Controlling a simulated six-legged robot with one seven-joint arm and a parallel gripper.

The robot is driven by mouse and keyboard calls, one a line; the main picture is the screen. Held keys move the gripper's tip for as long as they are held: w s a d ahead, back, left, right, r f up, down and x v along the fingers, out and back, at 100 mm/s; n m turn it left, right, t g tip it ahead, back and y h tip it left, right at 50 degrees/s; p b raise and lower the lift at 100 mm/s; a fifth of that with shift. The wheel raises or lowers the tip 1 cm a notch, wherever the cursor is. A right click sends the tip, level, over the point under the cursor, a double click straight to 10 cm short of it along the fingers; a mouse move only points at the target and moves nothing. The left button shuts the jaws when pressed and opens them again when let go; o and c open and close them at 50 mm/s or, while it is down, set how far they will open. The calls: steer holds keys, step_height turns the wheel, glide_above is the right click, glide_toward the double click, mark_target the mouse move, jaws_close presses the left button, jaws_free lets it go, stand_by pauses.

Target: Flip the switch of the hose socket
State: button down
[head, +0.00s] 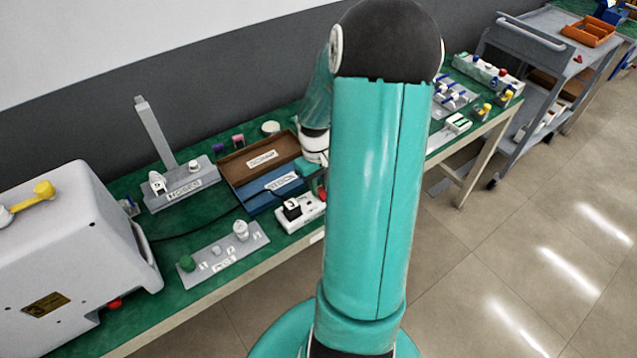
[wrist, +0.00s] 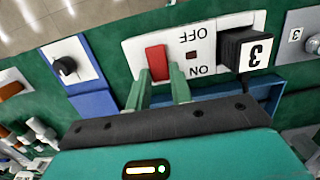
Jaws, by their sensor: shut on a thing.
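The white socket (wrist: 205,35) is in the upper middle of the wrist view, marked OFF and ON. Its red rocker switch (wrist: 157,60) is at its left end. A black plug (wrist: 238,50) with a label "3" sits at its right end. My gripper (wrist: 160,76) has its two green fingers on either side of the red switch, shut on it. In the head view the socket (head: 285,222) lies on the green bench, with its red switch partly hidden by my arm.
A blue tray (head: 262,200) and a brown tray (head: 233,163) lie behind the socket. A grey panel (head: 215,267) with knobs is left of it. A large grey machine (head: 70,240) fills the left end of the bench (head: 190,300). A grey trolley (head: 520,45) stands at upper right.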

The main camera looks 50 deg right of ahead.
steer(key=c, duration=1.2)
jaws_free()
steer(key=shift+c, duration=0.2)
steer(key=shift+r, duration=0.1)
step_height(320, 180, up, 14)
steer(key=w, duration=0.1)
steer(key=shift+w+d+f, duration=0.15)
steer(key=shift+f, duration=0.05)
steer(key=a+r+n+t+h, duration=0.15)
steer(key=a+r, duration=0.25)
steer(key=a, duration=0.4)
steer(key=a+r+t, duration=0.2)
steer(key=a+r, duration=0.3)
steer(key=a, duration=0.3)
steer(key=s+a+r+t, duration=0.1)
steer(key=s+a, duration=0.2)
steer(key=a, duration=0.3)
steer(key=s+a+r+n+t+y, duration=0.1)
steer(key=s+a+r+t, duration=0.1)
steer(key=a, duration=0.5)
steer(key=shift+s, duration=0.6)
steer(key=shift+o, duration=0.8)
steer(key=shift+s+a, duration=0.2)
steer(key=shift+a, duration=0.05)
